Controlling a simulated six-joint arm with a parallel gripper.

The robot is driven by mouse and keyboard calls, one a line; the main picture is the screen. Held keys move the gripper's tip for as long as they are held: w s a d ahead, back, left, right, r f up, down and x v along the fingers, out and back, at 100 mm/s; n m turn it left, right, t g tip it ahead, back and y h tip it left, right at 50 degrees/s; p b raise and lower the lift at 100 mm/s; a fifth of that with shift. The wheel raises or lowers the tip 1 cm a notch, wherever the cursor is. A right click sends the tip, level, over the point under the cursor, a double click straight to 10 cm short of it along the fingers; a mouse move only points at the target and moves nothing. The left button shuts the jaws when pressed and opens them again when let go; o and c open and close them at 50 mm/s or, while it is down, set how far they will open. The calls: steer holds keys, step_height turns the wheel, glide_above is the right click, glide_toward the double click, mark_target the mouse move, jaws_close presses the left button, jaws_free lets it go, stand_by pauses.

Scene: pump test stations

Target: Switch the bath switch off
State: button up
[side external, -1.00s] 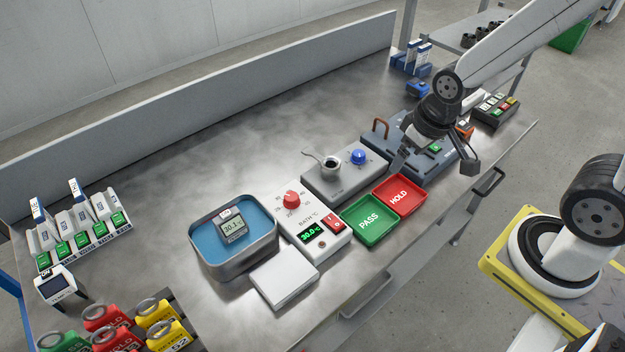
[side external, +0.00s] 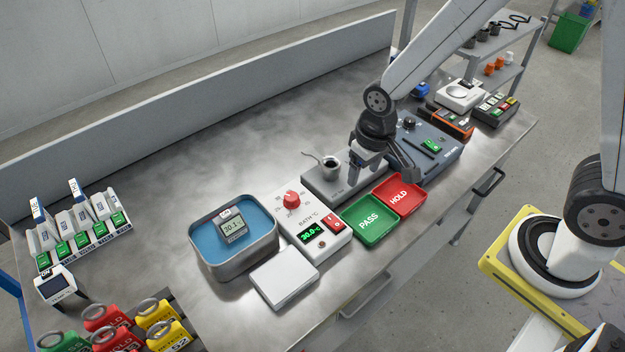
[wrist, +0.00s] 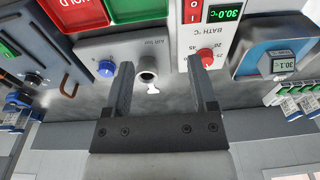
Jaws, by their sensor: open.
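The bath control box (side external: 287,204) is a white unit with a red knob (side external: 291,199), a green display reading 30.0 and a red rocker switch (side external: 333,223) at its right front corner. In the wrist view the red switch (wrist: 193,12) shows at the top edge, partly cut off, beside the display (wrist: 224,13). Which side of the rocker is pressed is too small to tell. My gripper (side external: 383,172) is open and empty above the grey unit with the metal cup, to the right of the bath box. It also shows in the wrist view (wrist: 160,78).
The water bath (side external: 205,251) with a thermometer stands left of the box. The green PASS tray (side external: 361,232) and red HOLD tray (side external: 387,204) lie to its right. The grey unit (side external: 321,186) carries a metal cup (side external: 331,166). A white lid-like block (side external: 284,283) lies in front.

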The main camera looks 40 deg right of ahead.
steer(key=g, duration=0.1)
glide_above(333, 221)
step_height(333, 221, down, 4)
steer(key=shift+f, duration=0.25)
steer(key=shift+f, duration=0.1)
steer(key=shift+f, duration=3.8)
jaws_close()
